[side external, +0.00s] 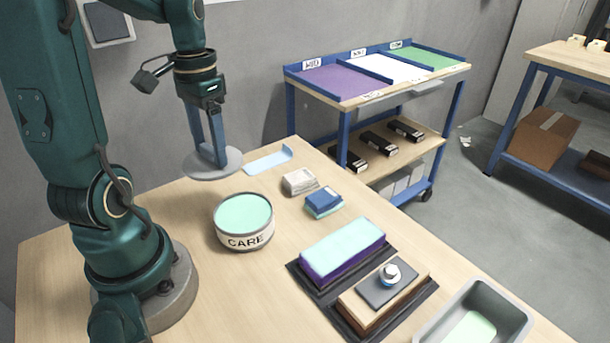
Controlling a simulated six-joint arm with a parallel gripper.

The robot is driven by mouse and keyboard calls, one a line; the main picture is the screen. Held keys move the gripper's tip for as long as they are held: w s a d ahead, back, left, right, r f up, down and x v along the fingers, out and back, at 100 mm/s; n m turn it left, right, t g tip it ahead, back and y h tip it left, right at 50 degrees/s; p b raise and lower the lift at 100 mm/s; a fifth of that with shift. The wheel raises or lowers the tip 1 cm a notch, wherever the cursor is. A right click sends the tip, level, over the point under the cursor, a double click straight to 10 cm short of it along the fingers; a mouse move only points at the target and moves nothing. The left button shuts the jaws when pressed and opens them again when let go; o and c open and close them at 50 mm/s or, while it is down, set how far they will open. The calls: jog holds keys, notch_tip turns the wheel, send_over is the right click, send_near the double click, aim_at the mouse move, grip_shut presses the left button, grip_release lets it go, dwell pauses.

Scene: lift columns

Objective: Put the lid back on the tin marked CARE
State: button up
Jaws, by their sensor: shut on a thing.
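The tin marked CARE (244,234) stands upright on the wooden table, open, with pale green contents showing at its top. A round grey lid (197,171) hangs from my gripper (217,163), up and to the left of the tin in the picture. My gripper points down and its blue fingers are shut on the lid near the lid's right part. The lid looks roughly level and is apart from the tin. The exact grip point on the lid is partly hidden by the fingers.
A light blue sheet (268,160), a whitish block (299,181) and a blue sponge-like block (323,203) lie right of the tin. Nearer are a purple-and-green block (342,250), a block with a knob (384,289) and a grey tray (485,307). A cart (384,80) stands behind.

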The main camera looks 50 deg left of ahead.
jog(key=d+r+m, duration=0.2)
jog(key=d, duration=0.7)
jog(key=shift+w+a+f, duration=0.1)
jog(key=shift+w+f, duration=0.1)
jog(key=shift+f, duration=1.5)
jog(key=shift+w+f, duration=0.15)
jog(key=shift+f, duration=1.55)
jog(key=shift+f, duration=0.2)
jog(key=o, duration=1.4)
jog(key=shift+r, duration=0.15)
jog(key=shift+r, duration=3.4)
